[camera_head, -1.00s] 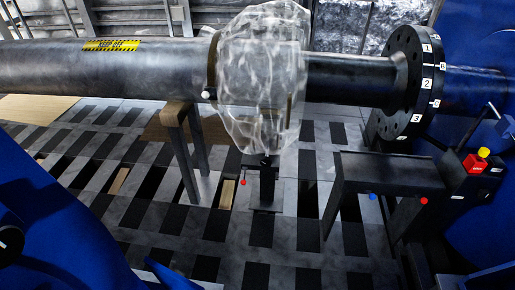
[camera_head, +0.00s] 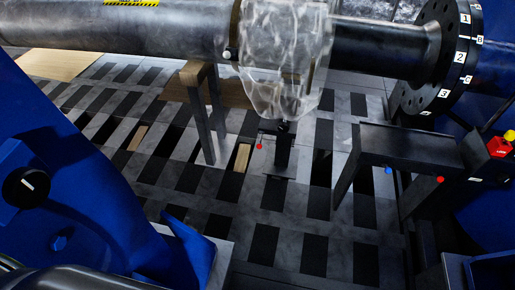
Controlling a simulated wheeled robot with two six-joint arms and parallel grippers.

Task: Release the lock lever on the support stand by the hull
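A small dark support stand (camera_head: 283,152) stands on the slatted floor under the clear plastic wrapping (camera_head: 285,60) around the pipe. A thin lever with a red knob (camera_head: 259,146) hangs at its left side. Its lock position is too small to tell. A dark bench-like stand (camera_head: 410,147) to the right carries a blue knob (camera_head: 388,171) and a red knob (camera_head: 440,180) on its front. I cannot tell which stand the task names. Neither of my grippers shows in the view.
A thick steel pipe (camera_head: 120,32) runs across the top to a numbered flange (camera_head: 437,60). A trestle (camera_head: 207,115) stands under the pipe. Large blue machine parts (camera_head: 90,190) fill the lower left. A red button box (camera_head: 499,147) is at far right.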

